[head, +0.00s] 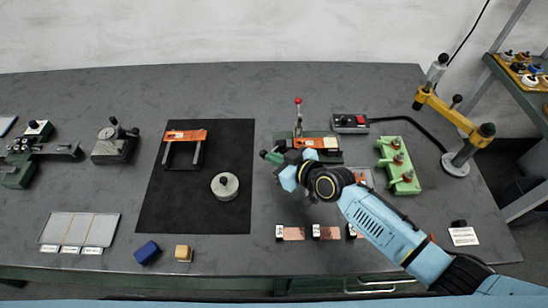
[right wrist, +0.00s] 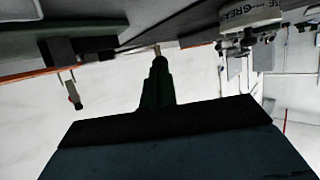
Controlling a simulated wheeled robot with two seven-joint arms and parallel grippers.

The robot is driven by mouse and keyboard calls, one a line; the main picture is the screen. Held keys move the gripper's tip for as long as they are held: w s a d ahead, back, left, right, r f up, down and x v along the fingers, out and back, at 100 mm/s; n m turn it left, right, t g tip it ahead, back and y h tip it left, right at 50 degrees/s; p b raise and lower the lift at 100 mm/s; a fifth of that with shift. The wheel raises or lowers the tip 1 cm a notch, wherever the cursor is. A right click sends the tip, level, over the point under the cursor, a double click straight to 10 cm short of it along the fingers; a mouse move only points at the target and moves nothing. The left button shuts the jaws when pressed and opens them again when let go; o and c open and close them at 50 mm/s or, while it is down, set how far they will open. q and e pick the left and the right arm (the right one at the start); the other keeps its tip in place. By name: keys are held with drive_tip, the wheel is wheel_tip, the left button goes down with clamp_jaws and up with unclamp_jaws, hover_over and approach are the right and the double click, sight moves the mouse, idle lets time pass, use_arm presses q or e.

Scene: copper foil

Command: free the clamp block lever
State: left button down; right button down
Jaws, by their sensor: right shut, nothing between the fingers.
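The clamp block (head: 318,143) is an orange and dark block on the back middle of the table. Its lever (head: 298,116) stands upright at its left end, with a red knob on top. My right gripper (head: 268,156) is shut and empty, to the left and in front of the block, apart from the lever. My right arm hides part of the table right of the block. My left gripper is not in view.
A black mat (head: 225,140) with an orange-topped frame (head: 186,135) and a round grey weight (head: 225,187) lies to the left. A green clamp fixture (head: 399,165), a switch box (head: 350,123) and a yellow-armed stand (head: 455,110) are at the right. Copper samples (head: 293,233) lie in front.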

drive_tip(key=shift+w+a+f, duration=0.1)
drive_tip(key=shift+w+a, duration=0.05)
drive_tip(key=p, duration=0.1)
drive_tip(key=a+m+h+p, duration=0.1)
drive_tip(key=p, duration=0.1)
drive_tip(key=shift+w+r+t, duration=0.15)
drive_tip(key=shift+r+t, duration=0.1)
drive_tip(key=shift+t, duration=0.15)
drive_tip(key=shift+w+a+f, duration=0.1)
drive_tip(key=shift+a, duration=0.25)
drive_tip(key=shift+w+a+f+b, duration=0.2)
drive_tip(key=shift+w+a+b, duration=0.15)
drive_tip(key=shift+a, duration=0.2)
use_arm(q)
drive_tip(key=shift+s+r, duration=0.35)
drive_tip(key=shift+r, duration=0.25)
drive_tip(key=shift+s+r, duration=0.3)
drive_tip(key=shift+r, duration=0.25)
use_arm(e)
drive_tip(key=shift+s, duration=0.1)
drive_tip(key=shift+r, duration=0.1)
